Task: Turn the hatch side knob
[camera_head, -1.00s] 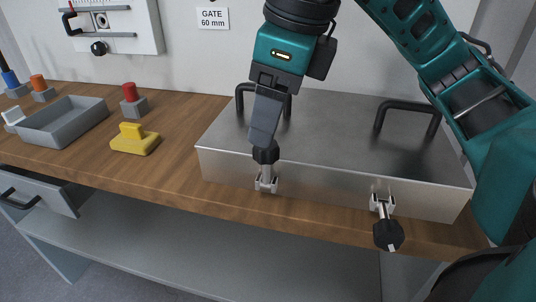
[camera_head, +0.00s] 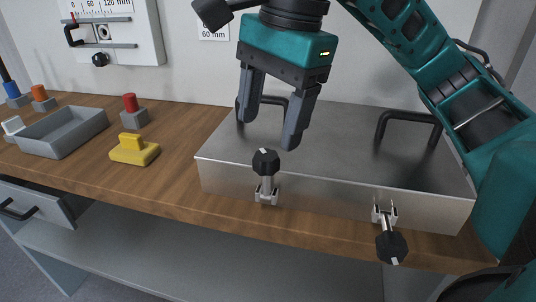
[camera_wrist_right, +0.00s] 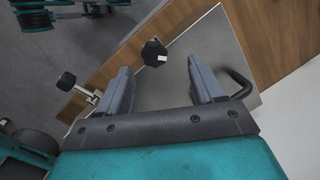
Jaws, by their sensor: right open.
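The hatch is a low steel box (camera_head: 330,140) on the wooden bench, with two black-knobbed clamps on its front side. The left black knob (camera_head: 265,161) stands upright on its stem above a bracket. The right black knob (camera_head: 391,246) hangs down past the bench edge. My right gripper (camera_head: 268,131) is open and empty, above and behind the left knob, its fingers pointing down. In the wrist view the left knob (camera_wrist_right: 153,52) shows just beyond and between the fingertips, apart from them. The right knob (camera_wrist_right: 66,81) shows farther left there. My left gripper is not identifiable.
Two black handles stand on the hatch top; the right one (camera_head: 408,122) is clear, the left partly behind my fingers. A yellow block (camera_head: 134,149), a grey tray (camera_head: 62,133) and a red-topped peg (camera_head: 133,110) are to the left. The bench between is clear.

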